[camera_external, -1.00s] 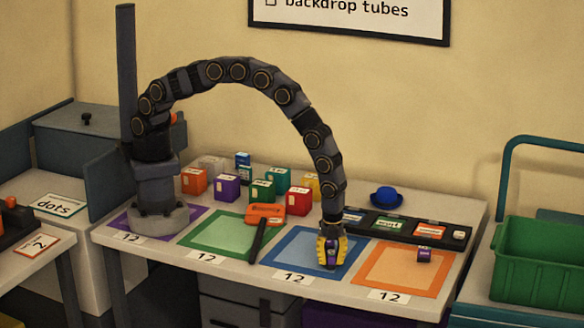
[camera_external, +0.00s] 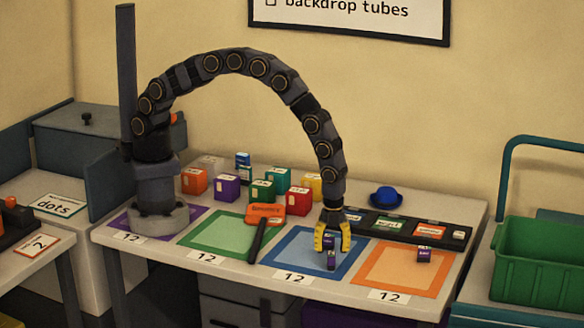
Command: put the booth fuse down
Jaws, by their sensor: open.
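My gripper (camera_external: 331,245) is open over the blue-bordered square (camera_external: 291,261) on the white table. A small dark purple piece with a pale label, which I take for the booth fuse (camera_external: 331,262), stands upright on that square near its right side. The yellow fingers are spread just above it and partly beside it; I cannot tell whether they touch it. A similar purple piece (camera_external: 424,255) stands at the upper right of the orange-bordered square (camera_external: 378,279).
A black tray (camera_external: 460,233) with labelled slots lies behind the squares. A blue hat (camera_external: 386,196) sits behind it. Several coloured boxes (camera_external: 299,200) stand at the back left. An orange-headed hammer (camera_external: 266,211) lies across the green-bordered square's (camera_external: 207,241) right side. A green crate (camera_external: 537,265) is at right.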

